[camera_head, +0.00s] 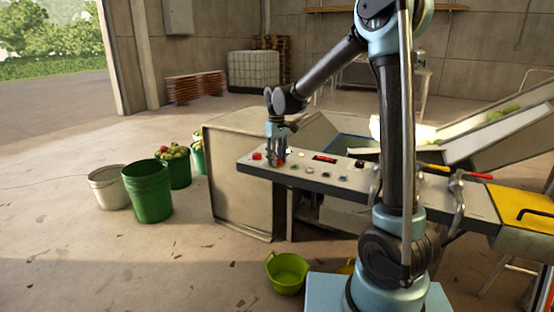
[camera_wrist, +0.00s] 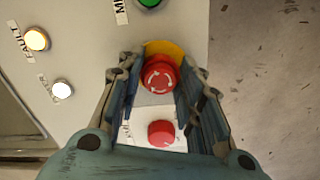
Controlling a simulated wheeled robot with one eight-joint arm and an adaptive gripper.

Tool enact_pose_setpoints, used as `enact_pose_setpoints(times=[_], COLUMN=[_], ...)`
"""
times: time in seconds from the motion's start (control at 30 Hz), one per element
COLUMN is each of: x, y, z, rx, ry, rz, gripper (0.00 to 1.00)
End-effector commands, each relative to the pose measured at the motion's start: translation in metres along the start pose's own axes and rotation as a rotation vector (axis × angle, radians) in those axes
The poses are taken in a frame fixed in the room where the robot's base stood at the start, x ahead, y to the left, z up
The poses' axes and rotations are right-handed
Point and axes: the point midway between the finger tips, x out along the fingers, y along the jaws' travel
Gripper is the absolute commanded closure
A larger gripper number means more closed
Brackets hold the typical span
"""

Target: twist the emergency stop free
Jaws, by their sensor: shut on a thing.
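The emergency stop (camera_wrist: 159,76) is a red mushroom button with white turning arrows on a yellow backing, seen in the wrist view. My gripper (camera_wrist: 156,80) has one finger on each side of it and is shut on it. In the head view my gripper (camera_head: 278,160) points down onto the left part of the control panel (camera_head: 340,187), and its fingers mostly hide the emergency stop there.
A plain red button (camera_wrist: 161,132) sits close by between the finger bases; it also shows in the head view (camera_head: 257,155). A lit amber FAULT lamp (camera_wrist: 36,39), a white lamp (camera_wrist: 62,90) and a green button (camera_wrist: 149,2) are near. Green buckets (camera_head: 148,190) stand left.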

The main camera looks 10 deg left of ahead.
Motion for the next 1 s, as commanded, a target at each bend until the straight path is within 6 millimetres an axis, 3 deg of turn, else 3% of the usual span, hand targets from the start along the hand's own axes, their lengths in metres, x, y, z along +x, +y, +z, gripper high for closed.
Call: enact_pose_setpoints(times=[0.3,0.83,0.87,0.9,0.93,1.0], x=[-0.0006,-0.0006,-0.0006,-0.0006,-0.0006,-0.0005], y=[0.0027,0.0030,0.0030,0.0028,0.0026,0.0021], z=[-0.0011,-0.0013,-0.0013,-0.0012,-0.0011,-0.0009], rx=[0.131,0.156,0.156,0.156,0.156,0.155], ry=[0.002,0.003,0.003,0.002,0.002,0.002], rz=[0.004,0.005,0.005,0.004,0.004,0.003], gripper=[0.90,0.90,0.62,0.53,0.46,0.46])
